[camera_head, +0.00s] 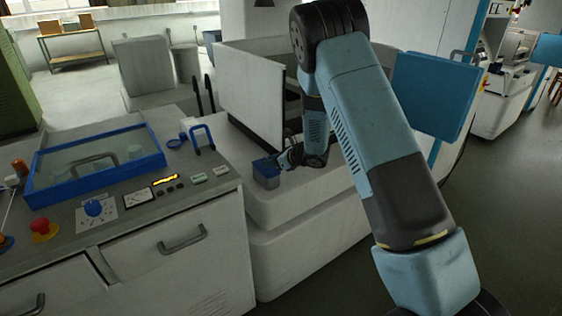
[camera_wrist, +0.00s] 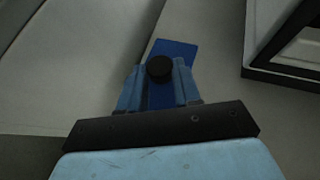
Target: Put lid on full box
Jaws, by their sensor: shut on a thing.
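In the head view, my gripper (camera_head: 283,160) is low over the pale machine ledge, next to a small grey-blue box (camera_head: 267,182). A flat blue lid (camera_head: 264,164) is at the top of this box; I cannot tell whether it is seated or just above it. In the wrist view, the blue lid (camera_wrist: 178,50) extends beyond my fingers, and a round black knob (camera_wrist: 159,69) is between the fingertips. My gripper (camera_wrist: 157,78) is shut on the lid, seemingly at this knob. The inside of the box is hidden.
Left stands a grey bench (camera_head: 150,225) with a blue-framed glass-topped case (camera_head: 95,165), a red button (camera_head: 42,228) and a blue handle (camera_head: 203,134). A white upright panel (camera_head: 250,95) rises behind the box. The ledge (camera_head: 310,188) to its right looks clear.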

